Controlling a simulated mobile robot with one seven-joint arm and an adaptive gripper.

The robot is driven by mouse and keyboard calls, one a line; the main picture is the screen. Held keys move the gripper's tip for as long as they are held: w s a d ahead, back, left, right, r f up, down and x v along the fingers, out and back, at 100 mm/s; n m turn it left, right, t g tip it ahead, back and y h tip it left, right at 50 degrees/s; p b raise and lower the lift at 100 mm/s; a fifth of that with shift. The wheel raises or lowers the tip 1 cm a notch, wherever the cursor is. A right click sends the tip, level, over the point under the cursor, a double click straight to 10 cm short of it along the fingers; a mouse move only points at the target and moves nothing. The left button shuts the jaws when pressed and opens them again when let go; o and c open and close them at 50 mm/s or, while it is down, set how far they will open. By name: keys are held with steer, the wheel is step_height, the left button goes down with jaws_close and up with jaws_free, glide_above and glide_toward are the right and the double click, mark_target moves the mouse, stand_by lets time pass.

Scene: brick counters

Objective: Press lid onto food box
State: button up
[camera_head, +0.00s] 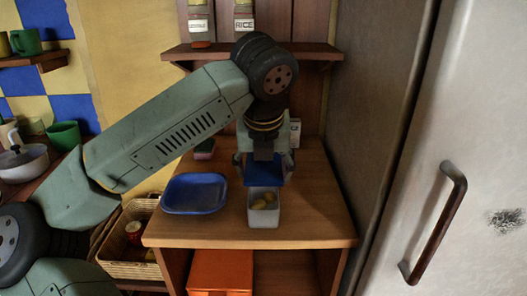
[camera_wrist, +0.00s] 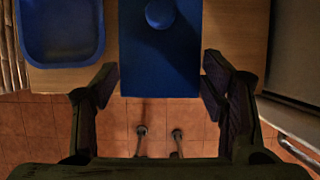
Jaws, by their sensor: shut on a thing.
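The blue lid (camera_head: 264,174) is held between the fingers of my gripper (camera_head: 264,182). In the wrist view the flat lid (camera_wrist: 160,70), with a round blue knob, spans between the two fingers of the gripper (camera_wrist: 158,88). The white food box (camera_head: 264,221) stands upright on the wooden counter, with yellowish food (camera_head: 264,201) showing in its open top. In the head view the lid is just above and behind the box opening, overlapping its back edge. I cannot tell whether they touch. The box is hidden in the wrist view.
A blue tray (camera_head: 194,194) lies left of the box on the counter (camera_head: 305,225); the tray also shows in the wrist view (camera_wrist: 62,35). A shelf (camera_head: 315,51) with jars is above. A fridge (camera_head: 450,150) stands right. Counter right of the box is clear.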

steer(key=shift+w, duration=0.2)
steer(key=shift+s+f+b, duration=0.2)
steer(key=shift+f+b, duration=0.1)
steer(key=shift+f, duration=0.15)
step_height(320, 180, down, 5)
steer(key=b, duration=0.3)
steer(key=shift+w+f+b, duration=0.1)
steer(key=shift+b, duration=0.2)
steer(key=shift+f, duration=0.1)
steer(key=shift+f+b, duration=0.15)
steer(key=shift+b, duration=1.15)
stand_by(1.7)
stand_by(0.4)
steer(key=o, duration=1)
steer(key=shift+o, duration=0.6)
